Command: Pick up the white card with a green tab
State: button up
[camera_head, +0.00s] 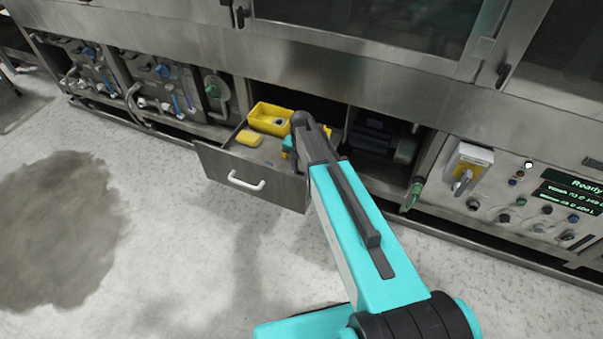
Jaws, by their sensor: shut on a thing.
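An open metal drawer (236,172) with a white bar handle sticks out below the machine front. My teal and dark grey arm reaches over its right side, and the arm's far end bends down into it. A small teal part of my wrist shows at the arm's left edge. My gripper's fingers are hidden behind my own arm, as is anything between them. I cannot make out a white card with a green tab. That part of the drawer is covered by the arm.
In the drawer are a yellow bin (258,116) with a small grey item in it and a yellow block (249,138). A control panel (535,210) with knobs is at right. A dark wet patch (60,225) lies on the open floor at left.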

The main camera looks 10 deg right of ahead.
notch_tip(320, 180, up, 9)
jog(key=shift+f+b, duration=0.15)
jog(key=shift+b, duration=0.25)
dwell(0.7)
notch_tip(320, 180, up, 22)
jog(key=n, duration=1.3)
send_over(301, 173)
jog(key=s, duration=0.5)
jog(key=shift+w, duration=0.25)
jog(key=shift+d, duration=0.2)
